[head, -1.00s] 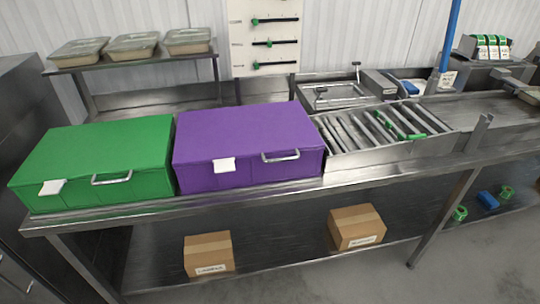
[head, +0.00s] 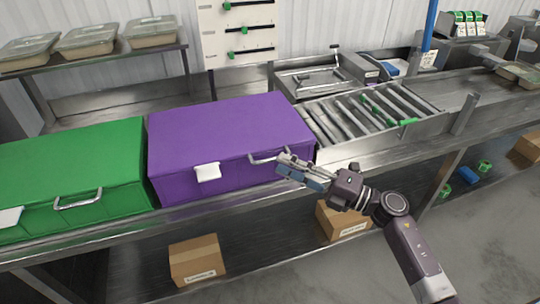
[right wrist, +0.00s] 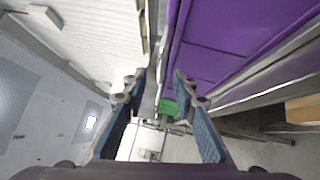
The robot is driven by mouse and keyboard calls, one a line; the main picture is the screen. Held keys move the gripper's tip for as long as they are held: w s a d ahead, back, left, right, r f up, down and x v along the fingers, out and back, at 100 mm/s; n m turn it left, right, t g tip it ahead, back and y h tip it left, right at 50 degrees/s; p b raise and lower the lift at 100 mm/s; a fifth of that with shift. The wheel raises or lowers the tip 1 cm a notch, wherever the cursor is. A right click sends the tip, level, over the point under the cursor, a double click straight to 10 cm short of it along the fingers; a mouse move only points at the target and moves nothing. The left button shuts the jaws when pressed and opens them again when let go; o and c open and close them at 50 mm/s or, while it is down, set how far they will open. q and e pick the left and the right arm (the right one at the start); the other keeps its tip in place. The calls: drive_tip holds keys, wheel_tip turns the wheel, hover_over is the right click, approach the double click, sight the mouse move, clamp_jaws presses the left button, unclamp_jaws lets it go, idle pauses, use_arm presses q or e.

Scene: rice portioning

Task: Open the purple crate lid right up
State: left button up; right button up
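The purple crate (head: 225,130) stands on the metal bench with its lid shut. A metal bar handle (head: 262,159) and a white tag (head: 207,172) are on its front. My right gripper (head: 287,168) is at the right end of that handle, close to the crate's front. In the right wrist view my right gripper (right wrist: 160,95) has its two blue-padded fingers apart, and the purple crate (right wrist: 225,35) fills the upper right. I cannot tell whether the handle lies between the fingers. My left gripper is not in view.
A green crate (head: 75,165) stands just left of the purple one. A roller conveyor (head: 365,112) lies to its right. Cardboard boxes (head: 197,262) sit on the lower shelf. Trays of food (head: 88,41) stand on a raised rack behind.

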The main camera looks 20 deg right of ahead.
sight(271, 160)
drive_tip(key=p+x, duration=0.1)
drive_tip(key=x, duration=0.3)
drive_tip(key=shift+w+a, duration=0.25)
drive_tip(key=shift+w, duration=0.05)
drive_tip(key=shift+c, duration=0.4)
drive_tip(key=shift+f, duration=0.1)
clamp_jaws()
